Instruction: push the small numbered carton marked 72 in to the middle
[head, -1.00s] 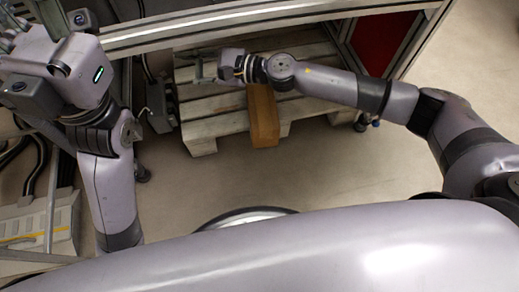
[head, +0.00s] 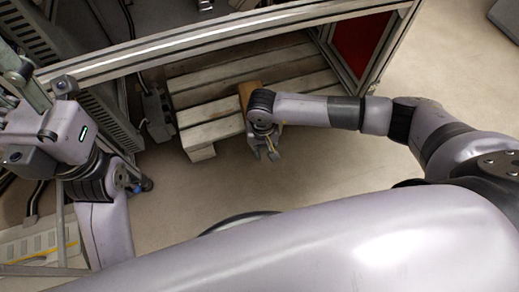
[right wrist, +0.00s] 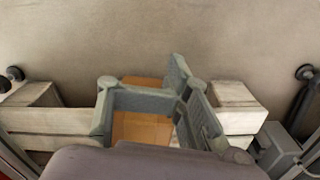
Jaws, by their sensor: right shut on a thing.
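The brown carton (head: 246,90) lies on the wooden pallet under the frame in the head view. My right wrist hides much of it, and no number can be read. The carton also shows below and between my right fingers in the right wrist view (right wrist: 146,127). My right gripper (head: 266,156) points down at the pallet's front side. In the right wrist view its grey fingers (right wrist: 178,98) are shut on the carton, in front of its top.
The slatted pallet (head: 196,140) sits beneath a metal frame, whose front rail (head: 215,37) runs above it. A frame post and a red panel (head: 358,45) stand to the right. A grey box (head: 157,113) is left of the pallet. Floor in front is clear.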

